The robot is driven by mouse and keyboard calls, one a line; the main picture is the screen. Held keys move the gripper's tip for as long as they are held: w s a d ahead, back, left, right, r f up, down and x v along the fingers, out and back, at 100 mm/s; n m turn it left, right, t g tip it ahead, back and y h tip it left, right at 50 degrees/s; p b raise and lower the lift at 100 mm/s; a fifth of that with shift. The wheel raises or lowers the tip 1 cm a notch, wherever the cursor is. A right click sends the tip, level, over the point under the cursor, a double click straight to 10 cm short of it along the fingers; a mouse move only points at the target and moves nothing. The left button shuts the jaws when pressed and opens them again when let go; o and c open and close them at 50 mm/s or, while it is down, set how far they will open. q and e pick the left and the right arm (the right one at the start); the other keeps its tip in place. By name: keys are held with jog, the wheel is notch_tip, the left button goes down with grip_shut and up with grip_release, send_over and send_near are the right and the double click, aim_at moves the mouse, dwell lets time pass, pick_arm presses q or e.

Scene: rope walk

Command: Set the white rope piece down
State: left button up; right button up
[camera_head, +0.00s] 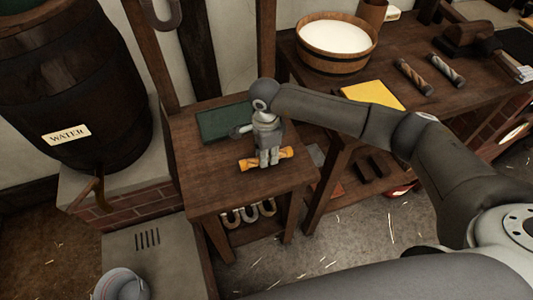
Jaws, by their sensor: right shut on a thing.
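My right gripper (269,157) points down over a small wooden table (220,181). It is shut on an orange-yellow rope piece (286,153) at the table top; the fingers hide its middle. I cannot tell whether the piece touches the wood. A dark green mat (222,123) lies behind it, to the left. A grey-white rope piece (447,72) lies on the bench at the right, beside a brown rope piece (413,78). My left gripper is out of view.
The bench (296,85) also holds a wooden tub (338,61) of white contents and a yellow cloth or sheet (373,94). A water barrel (72,88) stands at the left. The small table's left and front parts are bare.

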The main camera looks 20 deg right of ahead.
jog(key=shift+f, duration=0.45)
jog(key=shift+f, duration=0.15)
jog(key=o, duration=0.9)
jog(key=shift+w+r, duration=0.1)
jog(key=shift+r, duration=0.2)
notch_tip(320, 180, up, 12)
jog(key=shift+f+b, duration=0.15)
jog(key=shift+b, duration=0.65)
